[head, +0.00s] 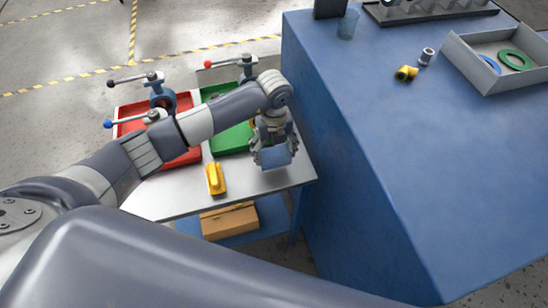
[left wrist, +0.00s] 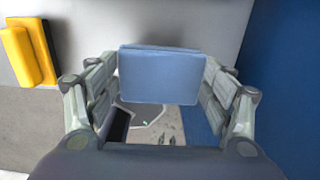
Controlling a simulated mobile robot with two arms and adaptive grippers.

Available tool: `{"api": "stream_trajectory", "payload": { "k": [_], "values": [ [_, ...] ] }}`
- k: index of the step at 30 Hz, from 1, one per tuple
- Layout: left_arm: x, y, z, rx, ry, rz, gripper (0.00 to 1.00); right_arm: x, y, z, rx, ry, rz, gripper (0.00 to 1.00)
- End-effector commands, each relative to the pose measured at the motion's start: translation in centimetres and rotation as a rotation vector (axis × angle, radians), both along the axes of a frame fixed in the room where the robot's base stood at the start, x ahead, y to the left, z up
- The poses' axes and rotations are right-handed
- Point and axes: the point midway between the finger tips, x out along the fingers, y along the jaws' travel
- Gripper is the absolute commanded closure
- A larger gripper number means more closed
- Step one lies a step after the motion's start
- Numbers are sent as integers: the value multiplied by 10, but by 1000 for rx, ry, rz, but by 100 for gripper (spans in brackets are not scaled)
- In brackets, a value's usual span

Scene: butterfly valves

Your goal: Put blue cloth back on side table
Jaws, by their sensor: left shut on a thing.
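The blue cloth is a folded block (head: 275,156); it also fills the middle of the left wrist view (left wrist: 160,75). My left gripper (head: 273,152) is shut on it, with a finger on each side, also seen in the left wrist view (left wrist: 160,90). The cloth is at the right part of the side table (head: 245,180), near its front right corner. I cannot tell whether it touches the tabletop. My right gripper is not in view.
A yellow-handled tool (head: 215,179) lies left of the cloth. Red (head: 185,158) and green (head: 230,140) trays with valves stand behind. A large blue bench (head: 400,150) rises close on the right. A cardboard box (head: 228,221) sits on the lower shelf.

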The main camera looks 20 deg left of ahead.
Motion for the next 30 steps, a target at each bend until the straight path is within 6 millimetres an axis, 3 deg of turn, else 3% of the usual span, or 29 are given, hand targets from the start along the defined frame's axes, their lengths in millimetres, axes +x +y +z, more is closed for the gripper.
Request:
{"api": "stream_trajectory", "payload": {
  "k": [12, 24, 25, 27, 30],
  "values": [
    [0, -1, -46, -1, 1, -2, 48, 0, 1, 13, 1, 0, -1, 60],
    [0, 0, -53, 0, -1, -3, 48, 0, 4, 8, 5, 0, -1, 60],
    [0, 0, -52, 0, -1, -3, 21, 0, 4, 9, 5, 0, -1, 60],
    [0, 0, -51, 0, -1, -3, 5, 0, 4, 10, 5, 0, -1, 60],
    [0, 0, -51, 0, -1, -3, 5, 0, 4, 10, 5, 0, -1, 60]
  ]
}}
